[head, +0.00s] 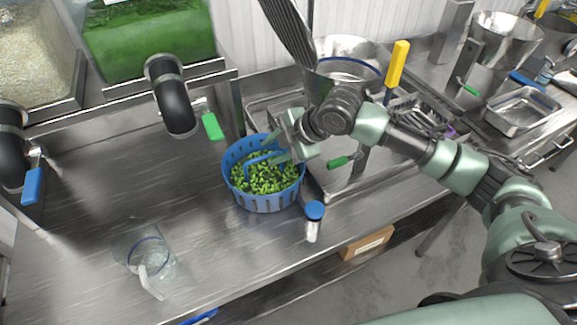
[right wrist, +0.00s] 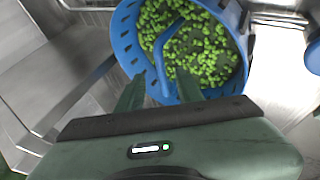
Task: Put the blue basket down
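The blue basket (head: 264,203) is slotted and round, holds green beans or peas (head: 264,178), and appears to stand upright on the steel counter in the head view. A blue handle (head: 262,158) spans it. My right gripper (head: 287,152) is at the basket's right rim, fingers reaching over it. In the right wrist view the basket (right wrist: 128,42) lies beyond the two fingers, which are apart with the lower end of the handle (right wrist: 160,62) showing between their tips. No firm contact shows. My left gripper is not in view.
A clear jug (head: 150,257) stands front left on the counter (head: 85,225). A blue-capped shaker (head: 314,220) stands close to the basket's right. Dispenser spouts with a green lever (head: 211,126) and blue lever (head: 32,186) hang behind. A sink area with a metal pot lies right.

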